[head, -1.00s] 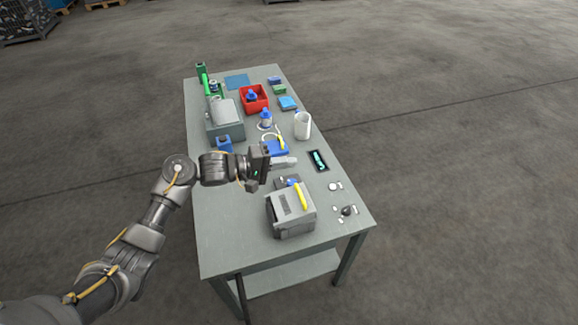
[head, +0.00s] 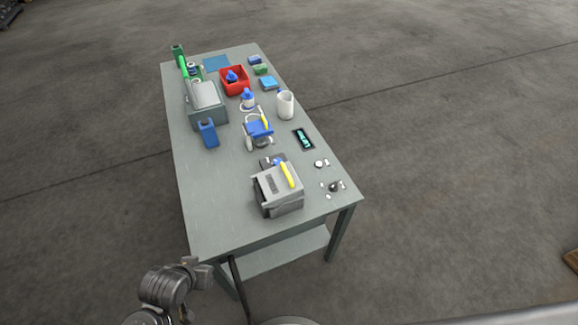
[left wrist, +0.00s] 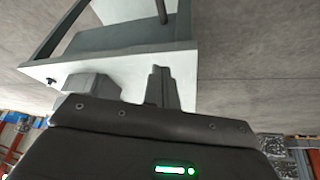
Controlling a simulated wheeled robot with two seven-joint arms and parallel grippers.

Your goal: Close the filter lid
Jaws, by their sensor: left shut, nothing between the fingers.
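A blue lid-like part (head: 258,129) sits over a pale round body with white handles or tubes, mid-table in the head view. A grey boxy unit (head: 278,190) with a yellow handle stands nearer the front edge. I cannot tell for sure which one carries the filter lid, or whether that lid is raised. My left arm (head: 165,288) is at the bottom of the head view, off the table's front left corner. My left gripper (left wrist: 130,90) is shut and empty in the left wrist view, away from all these objects. My right gripper is not in view.
The grey table (head: 215,205) has bare room at its front left. A dark display (head: 303,139) and small knobs lie along the right edge.

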